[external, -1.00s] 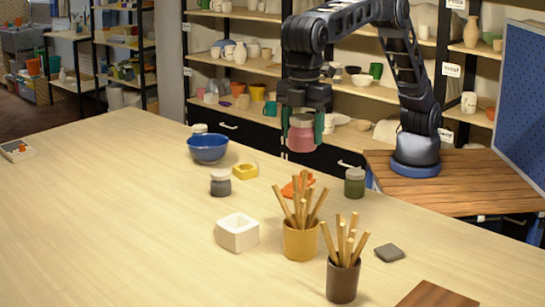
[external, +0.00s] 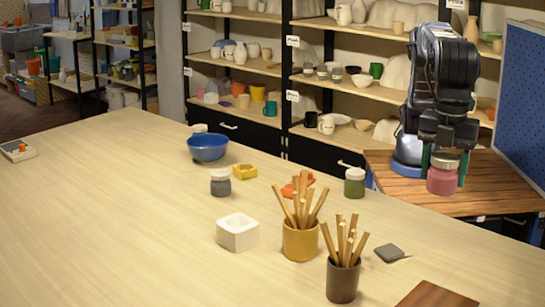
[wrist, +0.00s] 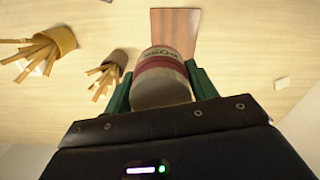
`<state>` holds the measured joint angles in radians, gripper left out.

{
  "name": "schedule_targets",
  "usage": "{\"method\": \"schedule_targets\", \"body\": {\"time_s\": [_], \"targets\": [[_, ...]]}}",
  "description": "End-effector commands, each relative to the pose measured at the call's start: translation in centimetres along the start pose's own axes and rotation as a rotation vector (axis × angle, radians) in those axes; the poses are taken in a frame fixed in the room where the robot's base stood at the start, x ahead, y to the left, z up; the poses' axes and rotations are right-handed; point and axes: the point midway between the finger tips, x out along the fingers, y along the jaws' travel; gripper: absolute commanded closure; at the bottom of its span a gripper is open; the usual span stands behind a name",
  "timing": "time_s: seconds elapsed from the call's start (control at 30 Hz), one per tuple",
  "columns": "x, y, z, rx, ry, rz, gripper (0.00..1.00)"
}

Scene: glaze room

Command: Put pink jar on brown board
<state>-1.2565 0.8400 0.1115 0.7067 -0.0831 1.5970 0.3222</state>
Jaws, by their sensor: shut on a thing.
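The pink jar (external: 442,182) has a pale lid and hangs upright between the green fingers of my gripper (external: 443,170). My gripper is shut on it and holds it in the air at the right of the external view. In the wrist view the jar (wrist: 162,80) sits between both fingers of my gripper (wrist: 160,88), with part of its label showing. The brown board (external: 437,296) lies at the table's lower right, cut by the frame edge. In the wrist view the board (wrist: 175,28) shows beyond the jar, which covers part of it.
A yellow pot (external: 300,241) and a dark brown pot (external: 342,281), both full of sticks, stand left of the board. A grey slab (external: 390,253) lies near them.

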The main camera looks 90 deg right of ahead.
Motion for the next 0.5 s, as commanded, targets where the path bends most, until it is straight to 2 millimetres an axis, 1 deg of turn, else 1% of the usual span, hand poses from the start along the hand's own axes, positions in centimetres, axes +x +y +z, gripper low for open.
{"method": "schedule_targets", "body": {"time_s": [0.03, 0.13, 0.2, 0.37, 0.5], "targets": [[0.1, -0.7, 0.1, -0.002, 0.0, 0.0, 0.73], [0.1, -1.9, 0.2, -0.003, 0.0, 0.0, 0.73], [1.1, -1.6, 0.2, -0.001, -0.002, 0.001, 0.73], [2.5, -1.6, 0.2, -0.001, -0.002, 0.001, 0.73], [4.2, -1.6, 0.2, -0.001, -0.002, 0.001, 0.73]]}}
